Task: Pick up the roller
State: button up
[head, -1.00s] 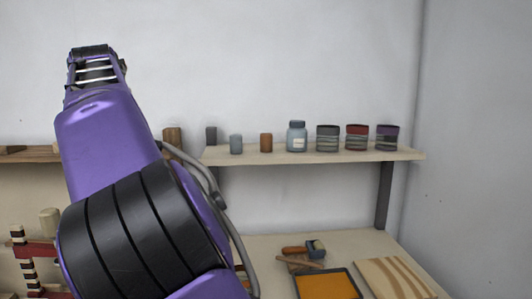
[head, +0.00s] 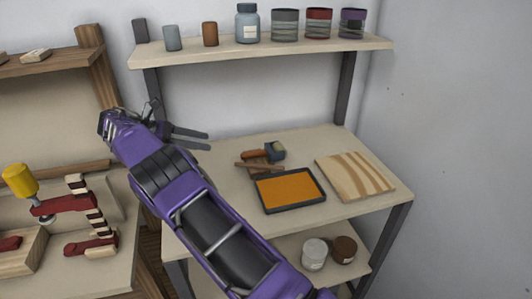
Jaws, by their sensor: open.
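In the head view, the roller (head: 275,151) lies at the back of the workbench top, behind the paint tray. It has a dark grey-blue head with an orange-brown handle to its left. A brown wooden piece lies just in front of the handle. My gripper (head: 208,140) is to the left of the roller, with its two dark fingers pointing right toward it. The fingers are apart and empty, with a gap between them and the roller's handle.
A black tray of orange paint (head: 290,188) sits in front of the roller. A striped wood board (head: 355,175) lies to the right. A shelf (head: 270,49) with several jars and cans runs above. A left bench (head: 75,265) holds red clamps.

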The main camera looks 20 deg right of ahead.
jog(key=b, duration=0.1)
send_near(253, 153)
jog(key=x, duration=0.3)
jog(key=shift+w+d+r, duration=0.15)
jog(key=shift+w+d, duration=0.1)
jog(key=shift+d, duration=0.15)
jog(key=shift+f+b+x, duration=0.25)
jog(key=shift+b+x, duration=0.25)
jog(key=shift+x, duration=2.15)
jog(key=shift+s+a, duration=0.1)
jog(key=shift+s, duration=0.05)
jog(key=shift+c, duration=0.3)
grip_shut()
